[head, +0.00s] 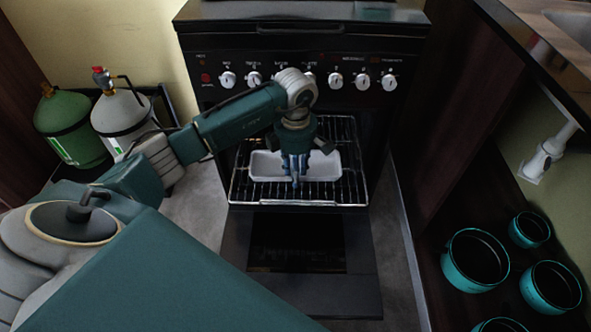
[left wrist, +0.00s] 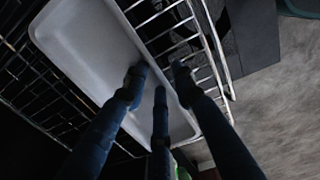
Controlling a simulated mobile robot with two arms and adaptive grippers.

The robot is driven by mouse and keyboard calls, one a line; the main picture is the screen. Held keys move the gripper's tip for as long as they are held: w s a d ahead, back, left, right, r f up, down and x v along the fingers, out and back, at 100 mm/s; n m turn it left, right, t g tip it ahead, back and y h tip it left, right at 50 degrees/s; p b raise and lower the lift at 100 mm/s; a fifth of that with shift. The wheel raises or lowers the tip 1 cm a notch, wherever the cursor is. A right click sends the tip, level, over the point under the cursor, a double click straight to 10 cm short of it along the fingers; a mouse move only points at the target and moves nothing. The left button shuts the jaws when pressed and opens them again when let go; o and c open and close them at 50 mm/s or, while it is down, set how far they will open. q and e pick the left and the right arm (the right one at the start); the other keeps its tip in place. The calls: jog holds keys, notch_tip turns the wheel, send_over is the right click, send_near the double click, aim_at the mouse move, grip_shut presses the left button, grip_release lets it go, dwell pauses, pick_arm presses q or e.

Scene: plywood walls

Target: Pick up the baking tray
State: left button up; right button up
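The baking tray (head: 264,164) is a white shallow rectangular dish. It rests on the wire oven rack (head: 353,189), which sticks out of the black oven. My left gripper (head: 296,178) points down over the tray's near side and hides part of it. In the left wrist view, the tray (left wrist: 80,45) lies beneath the dark fingers of my left gripper (left wrist: 158,80). The fingers are spread: two show over the tray's inside and one beyond its long rim. A firm hold on the rim does not show. My right gripper is out of view.
The oven door (head: 312,262) hangs open below the rack. A green gas cylinder (head: 70,128) and a white one (head: 122,115) stand at the left. Several teal-rimmed pots (head: 475,260) sit in the low cupboard at the right. Knobs line the oven front above.

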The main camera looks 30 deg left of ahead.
pick_arm(q)
jog(key=shift+f, duration=0.5)
grip_shut()
